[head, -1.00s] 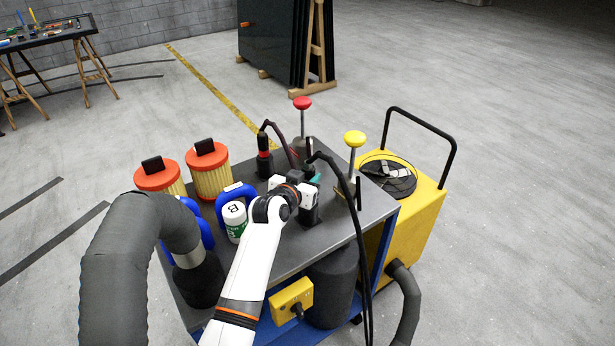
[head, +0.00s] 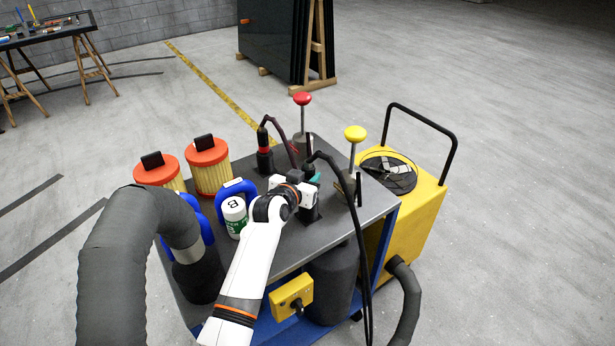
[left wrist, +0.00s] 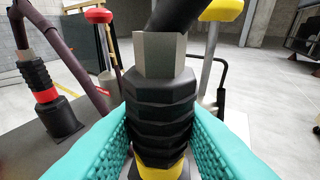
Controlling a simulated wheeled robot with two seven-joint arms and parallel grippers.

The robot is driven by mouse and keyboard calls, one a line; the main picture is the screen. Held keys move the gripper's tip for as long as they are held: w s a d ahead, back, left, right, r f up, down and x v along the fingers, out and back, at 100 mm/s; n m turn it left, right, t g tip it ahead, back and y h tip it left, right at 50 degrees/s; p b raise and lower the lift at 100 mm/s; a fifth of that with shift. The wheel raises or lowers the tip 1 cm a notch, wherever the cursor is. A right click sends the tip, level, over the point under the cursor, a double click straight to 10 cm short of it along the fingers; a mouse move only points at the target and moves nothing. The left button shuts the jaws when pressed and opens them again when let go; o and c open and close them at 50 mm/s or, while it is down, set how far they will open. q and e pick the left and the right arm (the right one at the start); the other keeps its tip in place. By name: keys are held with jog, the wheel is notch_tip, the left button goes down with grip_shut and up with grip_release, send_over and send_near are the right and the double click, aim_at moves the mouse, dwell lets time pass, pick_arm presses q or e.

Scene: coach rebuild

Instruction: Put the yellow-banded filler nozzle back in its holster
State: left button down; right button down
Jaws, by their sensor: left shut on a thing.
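The yellow-banded filler nozzle is a black ribbed grip (left wrist: 160,100) with a grey collar on top and a black hose. Its yellow band (left wrist: 160,172) shows at the bottom edge of the left wrist view. My left gripper (head: 309,184) is shut on the nozzle, with teal pads on both sides of the grip. The nozzle looks upright over the black holster (head: 312,212) on the cart top. My gripper hides where nozzle and holster meet, so I cannot tell how deep it sits. My right gripper is not in view.
A red-banded nozzle (head: 264,148) stands in another holster behind. Red-knobbed (head: 302,99) and yellow-knobbed (head: 355,133) levers rise close by. Orange-capped filters (head: 208,168) and a white canister (head: 234,216) stand to the left. A yellow wheeled unit (head: 425,215) stands right of the cart.

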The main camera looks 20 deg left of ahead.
pick_arm(q)
jog(key=shift+f+b, duration=0.3)
jog(key=shift+f, duration=0.35)
jog(key=shift+f+b, duration=0.35)
jog(key=shift+f, duration=0.3)
dwell(0.5)
jog(key=c, duration=0.6)
grip_release()
jog(key=shift+p+v, duration=0.95)
jog(key=shift+p, duration=0.05)
jog(key=p+v, duration=0.4)
jog(key=v, duration=0.2)
jog(key=shift+s+p, duration=0.1)
jog(key=shift+p, duration=0.3)
